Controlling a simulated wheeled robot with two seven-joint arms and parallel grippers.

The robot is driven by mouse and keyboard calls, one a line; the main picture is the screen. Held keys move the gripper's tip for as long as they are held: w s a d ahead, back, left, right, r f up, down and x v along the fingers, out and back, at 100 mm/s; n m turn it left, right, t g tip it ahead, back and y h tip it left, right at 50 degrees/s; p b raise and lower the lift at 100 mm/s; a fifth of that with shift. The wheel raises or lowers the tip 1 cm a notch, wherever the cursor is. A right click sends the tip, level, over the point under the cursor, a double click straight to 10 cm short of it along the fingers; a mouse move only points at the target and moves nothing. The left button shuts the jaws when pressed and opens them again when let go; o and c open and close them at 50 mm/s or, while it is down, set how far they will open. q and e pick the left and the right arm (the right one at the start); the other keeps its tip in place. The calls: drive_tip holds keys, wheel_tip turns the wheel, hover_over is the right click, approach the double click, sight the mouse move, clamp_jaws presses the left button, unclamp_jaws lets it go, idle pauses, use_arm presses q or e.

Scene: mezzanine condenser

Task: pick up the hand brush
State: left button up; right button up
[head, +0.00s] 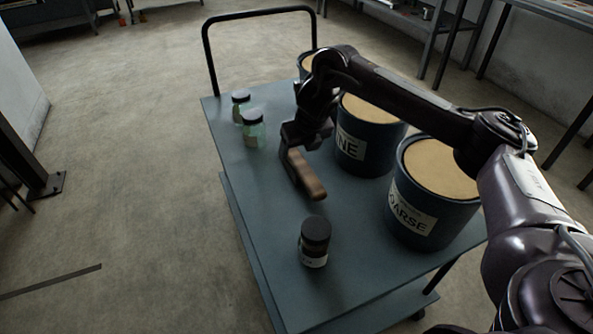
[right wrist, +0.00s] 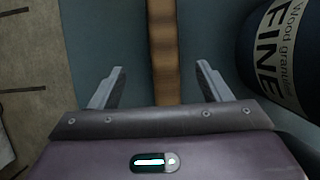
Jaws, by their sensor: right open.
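The hand brush (head: 309,178) lies on the blue-grey top of the cart (head: 262,225), with its brown wooden handle pointing toward the front. My right gripper (head: 290,158) is over the far part of the brush and hides some of it. In the right wrist view the brush (right wrist: 165,40) runs as a wooden strip between the two open fingers of my right gripper (right wrist: 161,67), with a gap on each side. The fingers do not appear to touch it. My left gripper is not in view.
A tub labelled FINE (head: 352,150) stands close to the right of the brush; it also shows in the wrist view (right wrist: 275,60). A COARSE tub (head: 415,215) stands nearer. A dark-lidded jar (head: 314,245) is in front, two greenish jars (head: 253,132) at the left edge.

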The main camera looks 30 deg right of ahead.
sight(300, 161)
wheel_tip(300, 161, down, 3)
drive_tip(key=shift+r+b, duration=0.15)
drive_tip(key=shift+b, duration=0.65)
drive_tip(key=shift+f, duration=0.2)
drive_tip(key=shift+w+f, duration=0.2)
drive_tip(key=shift+f, duration=0.15)
drive_tip(key=x, duration=0.2)
drive_tip(key=b+x, duration=0.1)
drive_tip(key=x, duration=0.2)
drive_tip(key=shift+d+f+b, duration=0.3)
drive_tip(key=shift+d, duration=0.05)
drive_tip(key=shift+w+f, duration=0.25)
drive_tip(key=shift+f, duration=0.2)
drive_tip(key=c, duration=1.2)
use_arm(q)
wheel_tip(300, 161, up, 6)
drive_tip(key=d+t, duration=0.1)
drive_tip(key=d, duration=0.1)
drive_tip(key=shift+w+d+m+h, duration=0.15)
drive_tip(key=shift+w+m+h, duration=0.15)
use_arm(e)
drive_tip(key=shift+r, duration=0.15)
